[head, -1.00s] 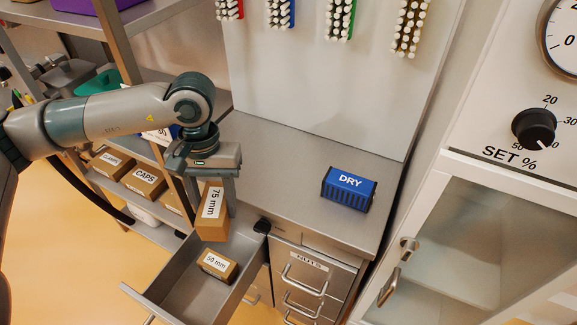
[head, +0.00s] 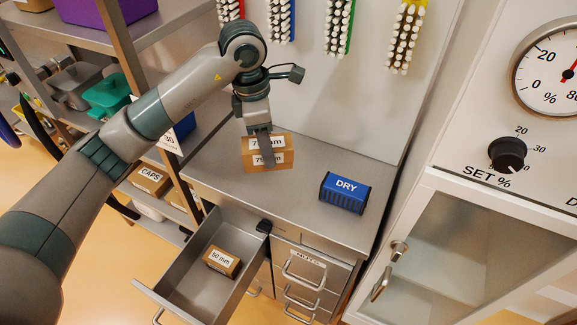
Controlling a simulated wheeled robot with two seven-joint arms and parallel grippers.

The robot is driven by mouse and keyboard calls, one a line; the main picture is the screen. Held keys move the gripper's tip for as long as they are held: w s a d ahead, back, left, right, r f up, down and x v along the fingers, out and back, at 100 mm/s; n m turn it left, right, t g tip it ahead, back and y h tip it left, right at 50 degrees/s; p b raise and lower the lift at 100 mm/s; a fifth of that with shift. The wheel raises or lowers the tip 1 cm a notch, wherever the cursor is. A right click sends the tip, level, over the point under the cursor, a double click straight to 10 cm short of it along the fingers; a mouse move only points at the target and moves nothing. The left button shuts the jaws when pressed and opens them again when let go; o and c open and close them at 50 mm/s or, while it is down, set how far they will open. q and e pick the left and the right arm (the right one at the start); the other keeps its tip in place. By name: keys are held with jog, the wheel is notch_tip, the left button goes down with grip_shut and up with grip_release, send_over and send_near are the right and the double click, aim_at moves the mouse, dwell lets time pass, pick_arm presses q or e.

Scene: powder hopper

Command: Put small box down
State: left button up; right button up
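The small cardboard box with the white 75 mm label (head: 283,158) is in my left gripper (head: 266,152). The gripper points down and its near finger crosses the middle of the box's labelled face, so it is shut on the box. The box is over the back left part of the grey steel counter (head: 300,203). I cannot tell whether its underside touches the counter. Another small box, labelled 50 mm (head: 222,261), lies in the open drawer (head: 190,287). My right gripper does not show.
A blue DRY box (head: 344,192) stands on the counter to the right. Brushes (head: 340,28) hang on the panel behind. A shelf with a CAPS box (head: 150,180) is at left; a cabinet with a dial (head: 508,153) is at right. The counter's middle is clear.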

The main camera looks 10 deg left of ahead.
pick_arm(q)
jog(key=shift+w+d+r+n, duration=0.15)
jog(key=shift+w+r+n, duration=0.05)
jog(key=shift+n, duration=0.35)
jog(key=shift+w+d+r+n, duration=0.15)
jog(key=shift+n, duration=0.4)
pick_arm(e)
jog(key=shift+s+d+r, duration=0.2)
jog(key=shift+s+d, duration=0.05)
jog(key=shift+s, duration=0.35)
pick_arm(q)
jog(key=shift+a, duration=0.1)
